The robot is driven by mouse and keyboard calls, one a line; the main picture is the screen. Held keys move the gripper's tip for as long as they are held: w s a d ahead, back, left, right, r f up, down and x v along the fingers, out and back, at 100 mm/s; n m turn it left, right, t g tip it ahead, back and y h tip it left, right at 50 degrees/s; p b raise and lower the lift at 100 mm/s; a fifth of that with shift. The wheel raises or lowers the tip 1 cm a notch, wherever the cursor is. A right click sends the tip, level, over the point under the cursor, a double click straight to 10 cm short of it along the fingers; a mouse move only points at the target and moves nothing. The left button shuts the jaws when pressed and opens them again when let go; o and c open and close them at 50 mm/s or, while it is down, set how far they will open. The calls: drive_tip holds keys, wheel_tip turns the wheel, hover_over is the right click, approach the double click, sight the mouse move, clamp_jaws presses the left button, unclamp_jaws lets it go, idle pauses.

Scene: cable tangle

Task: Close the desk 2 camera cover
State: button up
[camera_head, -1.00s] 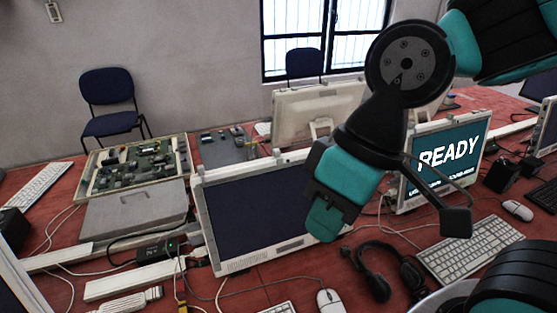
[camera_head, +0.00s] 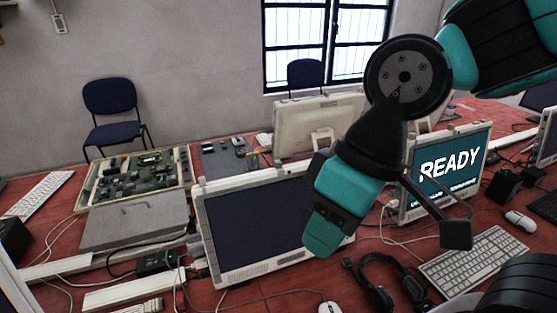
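A monitor with a dark screen (camera_head: 252,222) stands on the red desk at the center. A small light piece, perhaps a camera cover, sits on its top edge (camera_head: 281,163); whether it is open or shut is too small to tell. A second monitor reading "READY" (camera_head: 446,170) stands to the right. No label shows which desk is desk 2. My gripper (camera_head: 326,236), teal and black, points down in front of the dark monitor's right side and hides its upper right corner. I cannot tell whether its fingers are apart. Nothing held in it is visible.
Headphones (camera_head: 381,287), a keyboard (camera_head: 475,262) and a white mouse (camera_head: 520,221) lie on the red desk (camera_head: 285,302) to the right. An open circuit-board case (camera_head: 137,178) and loose cables lie left. A beige monitor back (camera_head: 297,126) stands behind. Blue chairs stand beyond.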

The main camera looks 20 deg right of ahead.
drive_tip(key=o, duration=0.4)
drive_tip(key=w+r+m, duration=0.1)
drive_tip(key=w, duration=0.2)
drive_tip(key=w+r+m+p, duration=0.1)
drive_tip(key=w+r+m, duration=0.1)
drive_tip(key=w, duration=0.2)
drive_tip(key=w+r+m+h+p, duration=0.1)
drive_tip(key=w+r+m, duration=0.1)
drive_tip(key=w, duration=0.1)
drive_tip(key=shift+w, duration=0.35)
drive_tip(key=shift+o, duration=0.2)
drive_tip(key=m+g+h+p, duration=0.25)
drive_tip(key=m+p, duration=0.35)
drive_tip(key=m, duration=1.4)
hover_over(278, 161)
drive_tip(key=w, duration=0.4)
drive_tip(key=shift+h, duration=0.35)
drive_tip(key=p+x, duration=0.2)
drive_tip(key=x, duration=1.5)
drive_tip(key=shift+f, duration=0.25)
